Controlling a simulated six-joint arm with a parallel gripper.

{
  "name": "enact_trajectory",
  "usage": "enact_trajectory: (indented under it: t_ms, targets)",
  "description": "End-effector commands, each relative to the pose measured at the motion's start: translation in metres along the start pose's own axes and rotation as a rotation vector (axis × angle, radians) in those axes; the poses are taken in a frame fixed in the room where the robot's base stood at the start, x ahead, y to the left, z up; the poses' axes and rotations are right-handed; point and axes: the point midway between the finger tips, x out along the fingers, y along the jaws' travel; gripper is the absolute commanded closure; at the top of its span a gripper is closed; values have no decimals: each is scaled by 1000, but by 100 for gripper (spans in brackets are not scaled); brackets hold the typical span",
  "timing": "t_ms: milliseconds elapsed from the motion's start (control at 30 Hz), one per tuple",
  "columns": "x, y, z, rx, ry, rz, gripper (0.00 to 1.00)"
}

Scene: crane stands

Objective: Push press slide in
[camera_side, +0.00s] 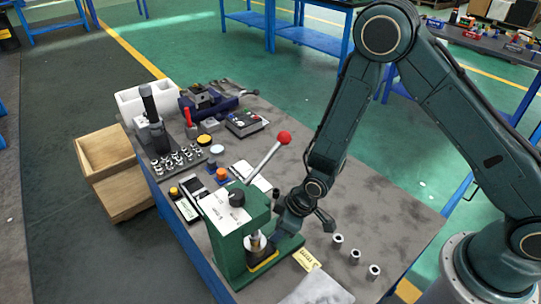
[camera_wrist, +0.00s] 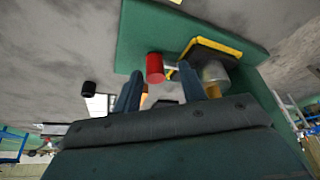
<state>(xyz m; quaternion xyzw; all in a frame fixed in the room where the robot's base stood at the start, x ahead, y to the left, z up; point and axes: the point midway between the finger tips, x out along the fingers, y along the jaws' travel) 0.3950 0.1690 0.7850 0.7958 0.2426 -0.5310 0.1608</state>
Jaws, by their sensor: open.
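The green press (camera_side: 240,228) stands on the near part of the bench, its lever ending in a red ball (camera_side: 284,137). Its dark slide with a yellow edge (camera_side: 263,262) sits low at the front, with a metal cylinder (camera_side: 256,242) on it. The wrist view shows the yellow-edged slide (camera_wrist: 222,46), the metal cylinder (camera_wrist: 215,73) and a red knob (camera_wrist: 154,68) beside the slide. My gripper (camera_side: 284,226) is low at the press's right side. In the wrist view its two fingers are apart, with the red knob between or just beyond their tips; contact is unclear.
Three metal sleeves (camera_side: 354,256) stand on the bench right of the press. A yellow tag (camera_side: 306,260) and a pale cloth (camera_side: 316,289) lie near the front. A rack of small metal parts (camera_side: 178,158) and a control box (camera_side: 245,122) are farther back.

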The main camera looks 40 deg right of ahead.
Motion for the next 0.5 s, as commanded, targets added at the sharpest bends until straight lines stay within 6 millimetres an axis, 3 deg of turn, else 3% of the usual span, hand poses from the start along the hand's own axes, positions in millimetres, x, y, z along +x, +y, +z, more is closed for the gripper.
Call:
enact_trajectory:
  t_ms: [267,500]
  targets:
    - [-8,1,0,1,0,2,59]
    - [-28,1,0,1,1,2,59]
